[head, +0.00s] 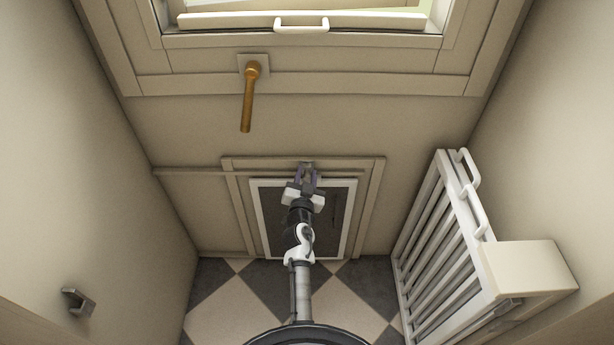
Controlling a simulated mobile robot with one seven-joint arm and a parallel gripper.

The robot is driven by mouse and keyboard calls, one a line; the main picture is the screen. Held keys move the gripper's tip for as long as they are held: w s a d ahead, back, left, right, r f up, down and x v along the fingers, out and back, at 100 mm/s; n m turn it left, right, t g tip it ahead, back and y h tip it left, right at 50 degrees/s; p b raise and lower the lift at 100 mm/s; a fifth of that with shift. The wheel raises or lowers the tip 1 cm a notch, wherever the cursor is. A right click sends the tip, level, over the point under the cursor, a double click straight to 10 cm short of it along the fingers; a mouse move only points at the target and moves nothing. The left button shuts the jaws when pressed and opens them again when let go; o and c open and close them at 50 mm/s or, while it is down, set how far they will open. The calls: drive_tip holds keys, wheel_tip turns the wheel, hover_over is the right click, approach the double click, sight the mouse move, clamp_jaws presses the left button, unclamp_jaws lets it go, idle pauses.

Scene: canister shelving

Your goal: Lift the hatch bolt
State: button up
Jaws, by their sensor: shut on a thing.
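The hatch is a dark panel in a white frame (262,222), set low in the back wall inside a beige wooden surround. The hatch bolt (307,166) is a small greyish piece at the middle of the hatch's top edge, mostly covered by my gripper. My gripper (307,174) reaches forward to that top edge, with its two purplish fingers on either side of the bolt and shut on it. My arm hides the middle of the hatch panel. How far up the bolt sits cannot be told from this view.
A brass lever (248,98) hangs from a plate on the wall above left. A window with a white handle (301,28) is at the top. A white slatted gate (432,235) and a beige box (527,268) stand right. A metal bracket (77,302) is on the left wall.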

sight(308, 175)
drive_tip(key=shift+d+f, duration=0.1)
drive_tip(key=shift+d, duration=0.15)
clamp_jaws()
wheel_tip(308, 175, up, 4)
drive_tip(key=shift+d+f+p, duration=0.15)
drive_tip(key=shift+f+p, duration=0.05)
drive_tip(key=shift+p, duration=1.05)
drive_tip(key=o, duration=0.7)
unclamp_jaws()
drive_tip(key=shift+d, duration=0.1)
drive_tip(key=shift+o, duration=0.2)
drive_tip(key=shift+a, duration=0.25)
drive_tip(key=shift+s+f, duration=0.1)
